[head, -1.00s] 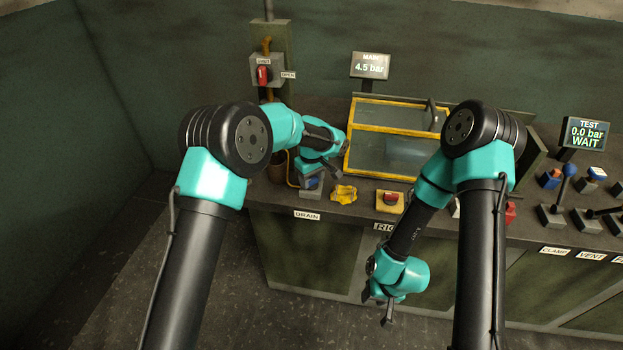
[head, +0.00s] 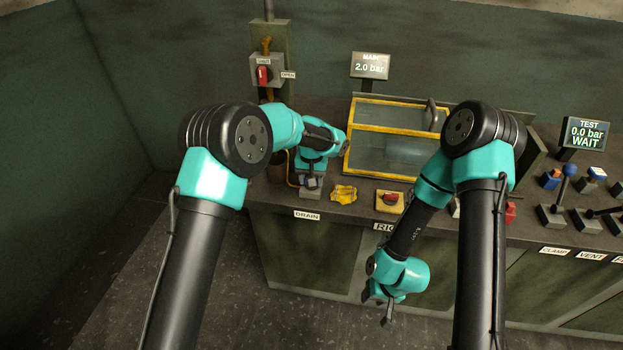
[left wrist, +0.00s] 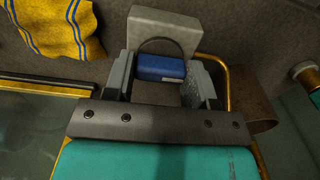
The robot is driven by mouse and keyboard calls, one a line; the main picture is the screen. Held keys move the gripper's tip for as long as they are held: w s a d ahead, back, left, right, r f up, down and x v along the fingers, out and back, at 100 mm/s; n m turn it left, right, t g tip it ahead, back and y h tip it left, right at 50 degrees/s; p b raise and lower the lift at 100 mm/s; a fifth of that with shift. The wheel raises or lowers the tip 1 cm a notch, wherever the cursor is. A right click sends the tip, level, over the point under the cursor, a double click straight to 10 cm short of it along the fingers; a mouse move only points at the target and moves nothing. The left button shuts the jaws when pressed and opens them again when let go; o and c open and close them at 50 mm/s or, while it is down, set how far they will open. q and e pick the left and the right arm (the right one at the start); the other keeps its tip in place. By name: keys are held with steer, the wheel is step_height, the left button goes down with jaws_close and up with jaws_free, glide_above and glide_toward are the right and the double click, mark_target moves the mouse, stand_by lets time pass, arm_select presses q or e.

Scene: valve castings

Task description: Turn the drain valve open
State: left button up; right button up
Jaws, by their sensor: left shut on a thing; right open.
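The drain valve is a small grey block (head: 311,193) with a blue handle, on the bench's front edge above the DRAIN label (head: 307,215). In the left wrist view the blue handle (left wrist: 160,67) sits between the two grey fingers of my left gripper (left wrist: 160,80), with the grey block (left wrist: 163,25) behind it. My left gripper (head: 311,181) is shut on this handle; in the head view it partly hides it. My right gripper (head: 378,307) is open and empty, hanging in front of the bench.
A yellow striped cloth (head: 343,194) lies right of the valve, then a yellow box with a red knob (head: 389,199). A yellow-framed glass case (head: 385,155) stands behind. The MAIN display (head: 369,66) reads 2.0 bar; the TEST display (head: 584,132) reads 0.0 bar WAIT. A red wall switch (head: 263,76) is at back left.

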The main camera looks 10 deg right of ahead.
stand_by(0.3)
arm_select(q)
steer(key=o, duration=0.9)
steer(key=shift+o, duration=0.2)
step_height(320, 180, up, 18)
steer(key=shift+f, duration=0.25)
steer(key=shift+f, duration=0.1)
